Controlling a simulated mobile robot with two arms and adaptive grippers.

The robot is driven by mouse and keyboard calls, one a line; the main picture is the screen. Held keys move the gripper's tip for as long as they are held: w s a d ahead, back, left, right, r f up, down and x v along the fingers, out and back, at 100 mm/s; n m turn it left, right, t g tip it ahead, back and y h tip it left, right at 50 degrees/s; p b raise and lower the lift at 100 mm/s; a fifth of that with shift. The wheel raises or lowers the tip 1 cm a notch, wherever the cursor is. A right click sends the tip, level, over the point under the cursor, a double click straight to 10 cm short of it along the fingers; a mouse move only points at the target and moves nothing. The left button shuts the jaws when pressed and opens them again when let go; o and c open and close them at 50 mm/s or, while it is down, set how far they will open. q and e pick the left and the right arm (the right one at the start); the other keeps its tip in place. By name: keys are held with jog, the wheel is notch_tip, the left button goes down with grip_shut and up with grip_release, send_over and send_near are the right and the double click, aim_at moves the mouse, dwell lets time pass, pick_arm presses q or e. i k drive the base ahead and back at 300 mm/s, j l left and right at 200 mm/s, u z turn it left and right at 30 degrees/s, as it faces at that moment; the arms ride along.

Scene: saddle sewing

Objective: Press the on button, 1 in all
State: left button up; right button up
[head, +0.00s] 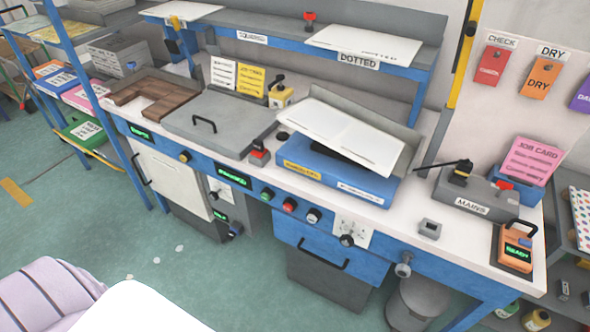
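A green round button (267,194) sits on the blue front panel of the workbench, near the middle of the picture. A red round button (289,205) is just to its right, and a dark knob or button with a pale top (313,215) is to the right of that. Any lettering by these buttons is too small to read, so I cannot tell for sure which is the on button. Neither of my grippers is in view. Pale parts that look like my own body show at the bottom left, apart from the panel.
The workbench (440,215) carries a grey lidded box (215,125), a blue unit (335,175) under a tilted white board (345,138), a MAINS box (475,195) with a lever, and an orange READY device (515,247). A grey bin (415,305) stands below. Floor in front is mostly clear.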

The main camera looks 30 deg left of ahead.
aim_at(264, 197)
jog(key=u, duration=1.15)
